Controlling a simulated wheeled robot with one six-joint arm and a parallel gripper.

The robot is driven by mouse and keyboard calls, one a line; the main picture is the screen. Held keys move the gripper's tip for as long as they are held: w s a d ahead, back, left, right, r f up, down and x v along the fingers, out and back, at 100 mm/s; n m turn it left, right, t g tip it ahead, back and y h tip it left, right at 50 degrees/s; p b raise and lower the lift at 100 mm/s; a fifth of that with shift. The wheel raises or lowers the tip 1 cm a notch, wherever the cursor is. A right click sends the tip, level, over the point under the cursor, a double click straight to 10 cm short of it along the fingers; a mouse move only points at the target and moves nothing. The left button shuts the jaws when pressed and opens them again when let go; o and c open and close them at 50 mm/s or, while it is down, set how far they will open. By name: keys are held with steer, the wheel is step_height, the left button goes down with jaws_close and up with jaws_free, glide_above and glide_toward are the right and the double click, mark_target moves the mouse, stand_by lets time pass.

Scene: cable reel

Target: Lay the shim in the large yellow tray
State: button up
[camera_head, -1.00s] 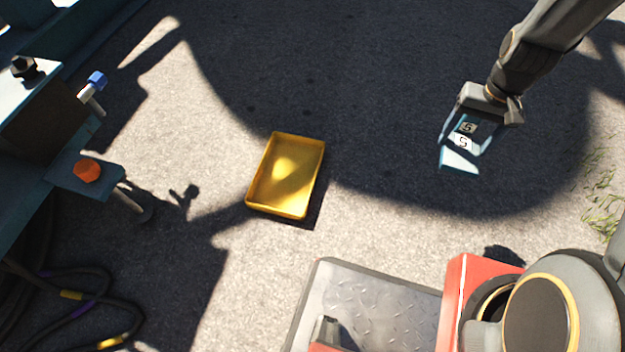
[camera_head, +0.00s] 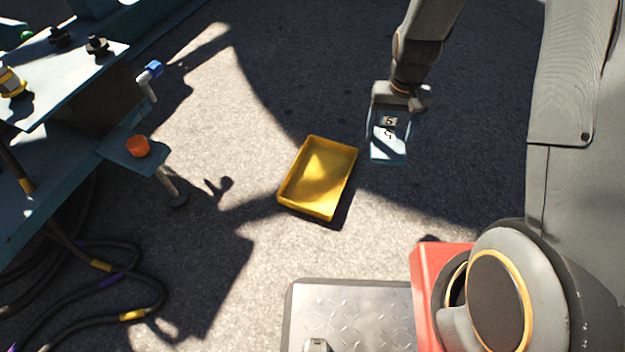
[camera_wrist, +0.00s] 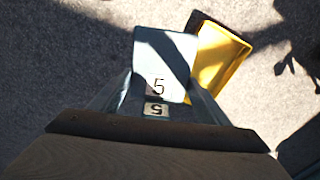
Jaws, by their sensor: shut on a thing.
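The shim (camera_head: 388,153) is a flat, pale blue-grey plate marked with a 5. My gripper (camera_head: 391,118) is shut on it and holds it out beyond the jaws, in the upper middle-right of the head view. In the wrist view the shim (camera_wrist: 168,55) sticks out ahead of my gripper (camera_wrist: 157,103), part sunlit, part shadowed. The large yellow tray (camera_head: 287,198) is a shallow, empty rectangle on the ground, left of and below the shim in the head view. In the wrist view the shim's right edge covers part of the tray (camera_wrist: 237,42).
A blue-green metal structure (camera_head: 70,150) with an orange knob (camera_head: 137,146) and a blue-topped pin (camera_head: 151,70) stands at left. Dark cables (camera_head: 140,270) lie below it. The pavement around the tray is clear, crossed by hard shadows.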

steer(key=w+a+f+m+b, duration=0.2)
steer(key=w+a+f, duration=0.3)
steer(key=a+f, duration=0.5)
steer(key=m+b, duration=0.1)
steer(key=b, duration=0.2)
glide_toward(320, 175)
steer(key=shift+f+b, duration=2.1)
steer(key=shift+f, duration=0.6)
steer(key=shift+f, duration=0.15)
steer(key=o, duration=2.1)
